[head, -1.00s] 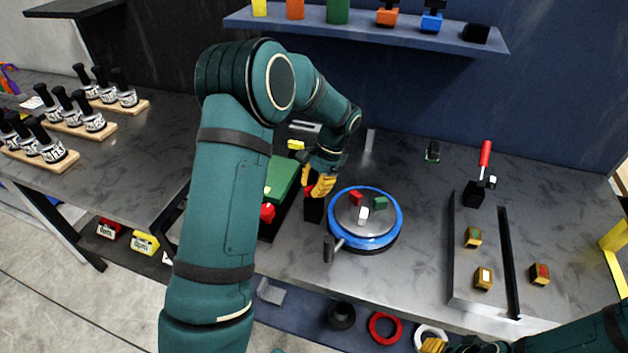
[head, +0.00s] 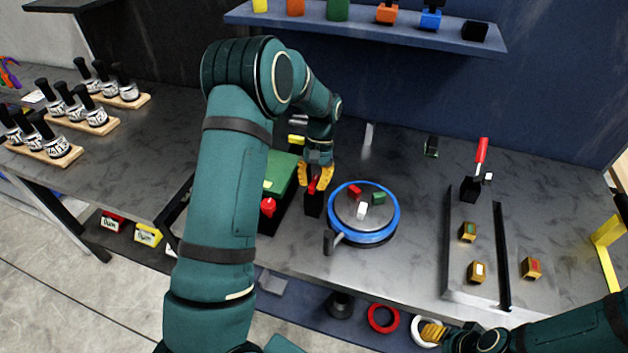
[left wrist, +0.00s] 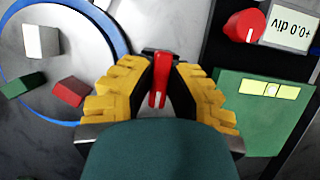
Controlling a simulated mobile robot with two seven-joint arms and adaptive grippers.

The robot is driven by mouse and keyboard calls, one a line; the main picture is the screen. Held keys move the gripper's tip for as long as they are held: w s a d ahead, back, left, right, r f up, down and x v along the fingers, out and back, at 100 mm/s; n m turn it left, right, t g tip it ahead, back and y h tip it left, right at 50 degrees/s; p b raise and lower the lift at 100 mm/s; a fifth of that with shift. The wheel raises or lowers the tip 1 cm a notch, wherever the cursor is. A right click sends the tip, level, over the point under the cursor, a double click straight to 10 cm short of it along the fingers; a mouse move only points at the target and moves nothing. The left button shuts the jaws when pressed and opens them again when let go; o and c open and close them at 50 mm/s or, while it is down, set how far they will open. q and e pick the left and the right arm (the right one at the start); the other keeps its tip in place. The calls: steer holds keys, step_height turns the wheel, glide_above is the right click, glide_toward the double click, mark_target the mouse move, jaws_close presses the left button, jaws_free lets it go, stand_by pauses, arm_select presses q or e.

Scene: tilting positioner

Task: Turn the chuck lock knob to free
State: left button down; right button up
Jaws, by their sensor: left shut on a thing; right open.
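The chuck lock knob is a red bar-shaped knob with a white mark (left wrist: 158,82) on a black post (head: 313,204) left of the round chuck. My left gripper (head: 316,175) is above the post, its yellow fingers on both sides of the red knob and shut on it. In the left wrist view the fingers (left wrist: 158,88) flank the knob closely. The chuck (head: 365,212) is a grey disc with a blue rim, carrying a red, a green and a white block. My right gripper (head: 450,338) is at the bottom right, away from the post, and open.
Left of the post stands a green-topped unit (head: 281,174) with a round red knob (head: 267,206). A dark handle (head: 331,242) sticks out at the chuck's front left. A grey plate (head: 475,260) with small blocks lies at right. A shelf (head: 365,30) runs along the back.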

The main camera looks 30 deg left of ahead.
arm_select(q)
steer(key=shift+s+f, duration=0.1)
stand_by(0.3)
steer(key=c, duration=0.9)
jaws_free()
steer(key=shift+c, duration=0.2)
steer(key=v, duration=1.2)
steer(key=shift+a, duration=0.1)
